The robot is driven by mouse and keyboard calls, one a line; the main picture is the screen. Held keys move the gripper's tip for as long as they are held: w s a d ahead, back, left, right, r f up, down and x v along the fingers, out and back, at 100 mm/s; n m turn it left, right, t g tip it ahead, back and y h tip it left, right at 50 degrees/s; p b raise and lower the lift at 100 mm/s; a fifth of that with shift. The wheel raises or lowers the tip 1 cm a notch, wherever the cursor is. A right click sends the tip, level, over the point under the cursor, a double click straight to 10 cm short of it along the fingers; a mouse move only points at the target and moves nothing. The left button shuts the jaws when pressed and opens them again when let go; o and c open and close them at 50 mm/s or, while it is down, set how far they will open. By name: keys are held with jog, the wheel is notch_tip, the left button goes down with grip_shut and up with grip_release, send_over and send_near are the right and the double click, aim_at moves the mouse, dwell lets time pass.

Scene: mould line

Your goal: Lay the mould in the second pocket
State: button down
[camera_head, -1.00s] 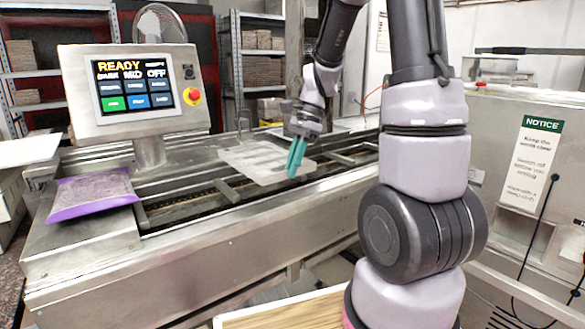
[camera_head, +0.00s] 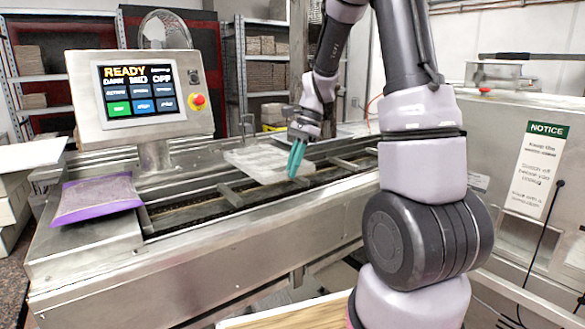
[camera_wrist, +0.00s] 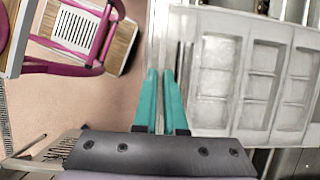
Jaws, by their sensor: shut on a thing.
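The mould (camera_head: 256,166) is a pale grey, translucent tray. In the wrist view it lies at the right (camera_wrist: 217,112), with several rectangular cavities. My gripper (camera_head: 292,176) has teal fingers, also seen in the wrist view (camera_wrist: 160,75). It is shut on the mould's near edge, with the fingers pointing down. The mould is over the line's dark channel (camera_head: 190,218), which crossbars (camera_head: 230,193) divide into pockets. Whether the mould touches the bars or hangs just above them I cannot tell. The channel directly beneath it is hidden.
A control panel (camera_head: 140,95) reading READY stands at the left back. A purple-edged bag (camera_head: 97,200) lies on the line's left end. A machine with a NOTICE sign (camera_head: 540,165) is at the right. In the wrist view, magenta-framed furniture (camera_wrist: 100,60) stands beside the line.

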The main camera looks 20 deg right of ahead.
aim_at(301, 167)
jog(key=shift+f, duration=0.1)
jog(key=shift+f, duration=3.85)
jog(key=c, duration=0.9)
grip_release()
jog(key=v, duration=1)
jog(key=shift+r, duration=0.15)
jog(key=shift+d+r, duration=0.15)
jog(key=shift+r, duration=0.1)
